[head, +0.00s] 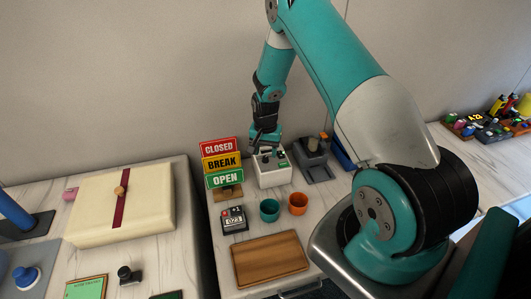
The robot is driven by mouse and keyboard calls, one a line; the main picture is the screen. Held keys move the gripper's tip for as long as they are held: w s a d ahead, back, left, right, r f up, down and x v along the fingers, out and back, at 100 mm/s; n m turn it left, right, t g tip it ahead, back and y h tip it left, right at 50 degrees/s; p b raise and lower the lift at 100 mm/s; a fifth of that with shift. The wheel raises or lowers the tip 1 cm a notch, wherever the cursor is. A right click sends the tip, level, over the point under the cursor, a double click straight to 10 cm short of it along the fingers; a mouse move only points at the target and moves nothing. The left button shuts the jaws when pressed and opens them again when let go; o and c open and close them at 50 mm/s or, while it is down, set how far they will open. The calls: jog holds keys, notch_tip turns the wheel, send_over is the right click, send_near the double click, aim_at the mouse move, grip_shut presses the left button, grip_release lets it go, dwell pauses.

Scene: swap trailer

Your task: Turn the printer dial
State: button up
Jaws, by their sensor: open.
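A small white box-shaped device (273,176), which looks like the printer, stands on the counter at the middle of the head view. Its top carries small dark and green parts. No dial can be made out clearly; my gripper covers part of the top. My gripper (266,152) points down just above the device's top, toward its left and back side, and is open. I cannot tell whether the fingertips touch anything.
CLOSED, BREAK and OPEN signs (222,163) stand close left of the device. A dark grey machine (316,166) is close right. Teal (269,211) and orange (298,204) cups, a counter (234,220) and a wooden board (269,262) lie in front. A cream box (95,208) is left.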

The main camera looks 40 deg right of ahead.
aim_at(265, 157)
jog(key=shift+f, duration=1.4)
jog(key=c, duration=0.9)
jog(key=shift+n, duration=0.4)
jog(key=n+b, duration=0.2)
jog(key=n, duration=0.1)
jog(key=shift+f+n+b, duration=0.1)
jog(key=shift+n+b, duration=0.2)
jog(key=n+b, duration=0.2)
jog(key=n, duration=0.3)
jog(key=shift+n, duration=0.3)
